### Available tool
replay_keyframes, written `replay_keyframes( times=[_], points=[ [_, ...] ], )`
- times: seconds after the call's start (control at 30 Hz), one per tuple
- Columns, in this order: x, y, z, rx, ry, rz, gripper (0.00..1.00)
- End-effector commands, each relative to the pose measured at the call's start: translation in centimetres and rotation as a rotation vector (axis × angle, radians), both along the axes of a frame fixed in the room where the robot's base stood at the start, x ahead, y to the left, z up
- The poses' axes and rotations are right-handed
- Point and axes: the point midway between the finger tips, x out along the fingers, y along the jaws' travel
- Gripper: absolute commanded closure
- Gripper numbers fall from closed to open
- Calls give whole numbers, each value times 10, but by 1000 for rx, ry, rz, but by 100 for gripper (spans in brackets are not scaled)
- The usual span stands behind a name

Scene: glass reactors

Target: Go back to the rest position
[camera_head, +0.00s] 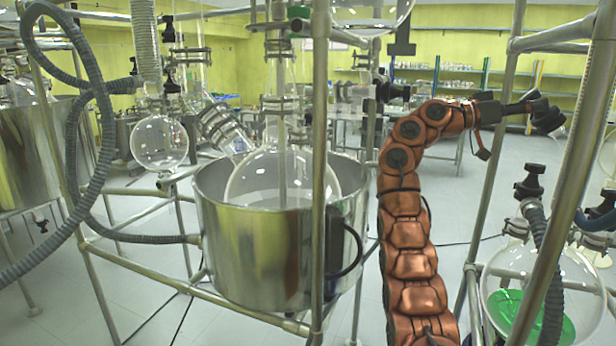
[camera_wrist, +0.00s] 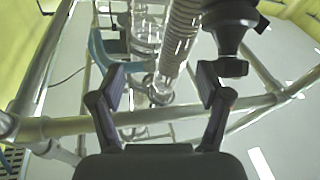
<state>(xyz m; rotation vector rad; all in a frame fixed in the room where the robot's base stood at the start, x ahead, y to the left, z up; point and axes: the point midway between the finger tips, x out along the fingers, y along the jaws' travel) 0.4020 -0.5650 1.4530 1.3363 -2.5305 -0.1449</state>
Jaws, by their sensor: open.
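My copper-coloured segmented arm rises at the right of centre in the head view, bends at the top and reaches to the right. My gripper (camera_head: 543,110) is at its end, up beside a slanted metal frame post. In the wrist view my gripper (camera_wrist: 163,88) has its two dark fingers spread apart with nothing held between them. A black valve knob (camera_wrist: 232,28) is just beyond the right finger. A grey ribbed hose (camera_wrist: 182,40) runs behind the gap between the fingers.
A steel bath (camera_head: 255,255) with a large glass flask (camera_head: 270,180) stands left of my arm. A round flask with green liquid (camera_head: 527,315) is at the lower right, below a black valve (camera_head: 530,182). Metal posts (camera_head: 319,150) surround the arm. Open floor (camera_head: 455,215) shows behind.

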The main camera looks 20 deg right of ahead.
Motion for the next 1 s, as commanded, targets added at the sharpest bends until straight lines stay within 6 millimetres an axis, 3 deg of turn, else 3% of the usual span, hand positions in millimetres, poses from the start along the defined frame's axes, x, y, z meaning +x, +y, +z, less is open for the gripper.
replay_keyframes(
  times=[0.27, 0.57, 0.8, 1.0],
  points=[
    [38, 4, 8, 71, 72, 81, 24],
    [98, 22, 6, 230, 208, 233, 24],
    [131, 50, -15, 392, 325, 355, 24],
    [145, 82, -46, 539, 409, 457, 24]
  ],
)
